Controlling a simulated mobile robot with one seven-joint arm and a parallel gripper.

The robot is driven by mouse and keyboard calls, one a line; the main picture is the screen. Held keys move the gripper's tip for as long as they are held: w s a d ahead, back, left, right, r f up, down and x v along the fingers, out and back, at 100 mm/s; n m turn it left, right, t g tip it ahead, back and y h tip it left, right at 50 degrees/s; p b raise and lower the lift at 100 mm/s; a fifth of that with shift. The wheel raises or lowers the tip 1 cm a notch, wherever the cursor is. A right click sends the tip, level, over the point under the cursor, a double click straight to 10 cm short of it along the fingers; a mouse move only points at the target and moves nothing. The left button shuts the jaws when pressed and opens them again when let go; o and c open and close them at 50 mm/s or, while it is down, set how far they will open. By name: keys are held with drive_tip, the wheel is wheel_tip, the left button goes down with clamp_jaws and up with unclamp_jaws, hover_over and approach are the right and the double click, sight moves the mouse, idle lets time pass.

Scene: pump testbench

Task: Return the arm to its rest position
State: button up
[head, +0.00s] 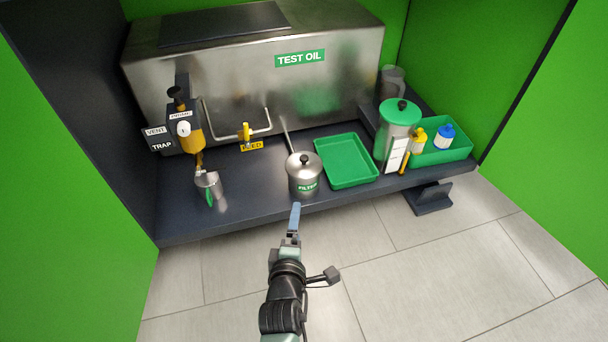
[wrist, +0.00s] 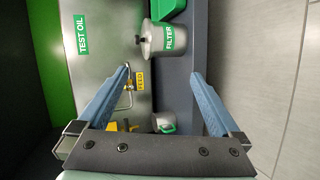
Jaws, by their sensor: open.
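My gripper (head: 295,214) is at the end of my arm, in front of the bench edge and just below the filter pot in the head view. In the wrist view my gripper (wrist: 163,92) shows two blue fingers spread wide apart with nothing between them. The steel filter pot (head: 303,178), with a lid and black knob, stands on the dark bench (head: 240,210). The filter pot also shows in the wrist view (wrist: 165,40), beyond the fingertips and apart from them.
A small metal jug with green handle (head: 208,184) stands left. A green tray (head: 347,160), a green-lidded canister (head: 398,130) and a green bin with bottles (head: 460,150) are right. The test oil tank (head: 330,90) fills the back. Floor (head: 400,280) before the bench is clear.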

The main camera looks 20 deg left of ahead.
drive_tip(key=p+v, duration=0.7)
drive_tip(key=v, duration=0.2)
drive_tip(key=w+d+r+m+t+h+p, duration=0.1)
drive_tip(key=w+d+r+m+t+p, duration=0.2)
drive_tip(key=r, duration=1.2)
drive_tip(key=w+d+r+m+t+p, duration=0.2)
drive_tip(key=w+r+m, duration=0.25)
drive_tip(key=r, duration=1.05)
drive_tip(key=w+d+r+m+t+h+p, duration=0.1)
drive_tip(key=w+d+r+m+t+p, duration=0.3)
drive_tip(key=r, duration=1)
drive_tip(key=s+d+r+m+t+p, duration=0.1)
drive_tip(key=s+r+m+t+p, duration=0.3)
drive_tip(key=r, duration=1)
drive_tip(key=s+d+r+m+g+h, duration=0.1)
drive_tip(key=s+r+m, duration=0.1)
drive_tip(key=s+r, duration=0.8)
drive_tip(key=s+d+r+m+t+p, duration=0.2)
drive_tip(key=r+m, duration=0.1)
drive_tip(key=r, duration=1.4)
wheel_tip(320, 180, up, 35)
drive_tip(key=p, duration=3.6)
drive_tip(key=shift+w+a+r, duration=0.15)
drive_tip(key=shift+w+a, duration=0.1)
drive_tip(key=shift+w, duration=0.15)
